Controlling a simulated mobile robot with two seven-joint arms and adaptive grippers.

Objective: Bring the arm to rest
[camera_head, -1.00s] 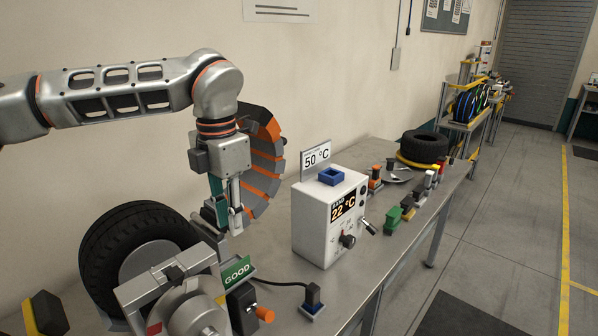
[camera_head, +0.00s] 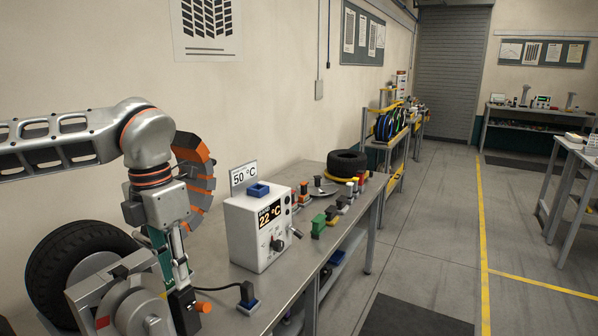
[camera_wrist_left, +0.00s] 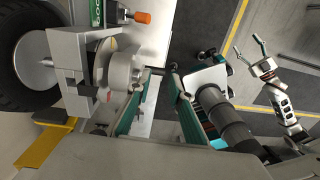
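My left gripper (camera_head: 182,282) hangs over the front of the clamp (camera_head: 128,300), its fingers hiding the clamp's green sign in the head view. In the left wrist view its two teal fingers (camera_wrist_left: 162,72) stand apart, with nothing clearly held between them. The clamp also shows in the left wrist view (camera_wrist_left: 115,72), to the left of the fingers, with the tyre (camera_wrist_left: 20,50) beyond it. In the head view the tyre (camera_head: 50,270) stands upright behind the clamp. My right gripper (camera_wrist_left: 250,48) is out at the right of the left wrist view, with its fingers spread and empty.
An orange knob (camera_head: 203,307) is close by the left gripper. A white box (camera_head: 243,238) reading 22 °C stands to the right on the bench (camera_head: 212,275). An orange-and-grey segmented ring (camera_head: 205,160) is behind the arm. Small coloured blocks and a flat-lying tyre (camera_head: 347,163) are farther along.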

